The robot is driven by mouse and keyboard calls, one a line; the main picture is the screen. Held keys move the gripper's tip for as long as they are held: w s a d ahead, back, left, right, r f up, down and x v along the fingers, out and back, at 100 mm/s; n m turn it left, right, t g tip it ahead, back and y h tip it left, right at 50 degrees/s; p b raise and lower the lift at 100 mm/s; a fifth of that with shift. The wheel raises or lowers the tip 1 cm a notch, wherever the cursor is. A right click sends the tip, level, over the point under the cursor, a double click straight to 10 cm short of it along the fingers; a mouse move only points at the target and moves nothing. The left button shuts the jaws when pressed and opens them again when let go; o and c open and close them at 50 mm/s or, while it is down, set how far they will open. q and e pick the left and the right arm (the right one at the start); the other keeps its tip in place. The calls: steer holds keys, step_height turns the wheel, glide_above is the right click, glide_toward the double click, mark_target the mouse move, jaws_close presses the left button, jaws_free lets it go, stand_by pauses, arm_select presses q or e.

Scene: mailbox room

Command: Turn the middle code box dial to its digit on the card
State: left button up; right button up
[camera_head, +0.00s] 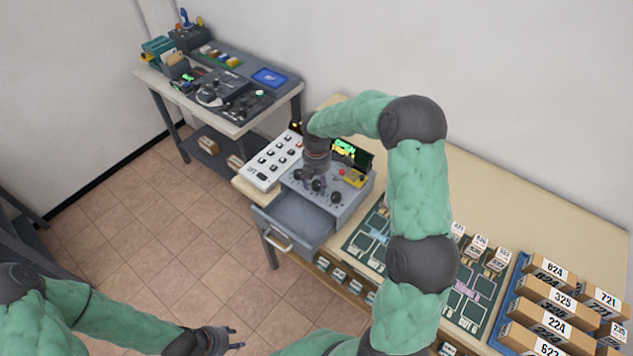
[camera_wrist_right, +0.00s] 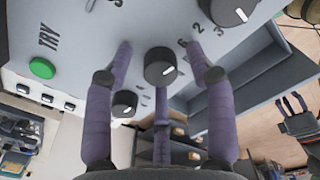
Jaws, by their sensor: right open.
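The grey code box (camera_head: 350,200) stands on the table, with several black dials on its sloped face. My right gripper (camera_head: 310,176) is over the dials and covers part of that face. In the right wrist view, the middle dial (camera_wrist_right: 163,66) lies between the spread fingers of my right gripper (camera_wrist_right: 160,55), with gaps at both sides. Another dial (camera_wrist_right: 234,10) is at the top right and one (camera_wrist_right: 124,104) at the lower left. Digits around the dials are partly hidden. I cannot make out a readable card. My left gripper (camera_head: 236,338) is open and empty above the floor.
An open grey drawer (camera_head: 293,222) juts out below the code box. A green TRY button (camera_wrist_right: 42,68) is on the box face. A white switch panel (camera_head: 272,160) stands left of it, a lit display (camera_head: 346,149) behind. Numbered boxes (camera_head: 560,300) fill the right end.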

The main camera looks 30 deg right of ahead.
jaws_close()
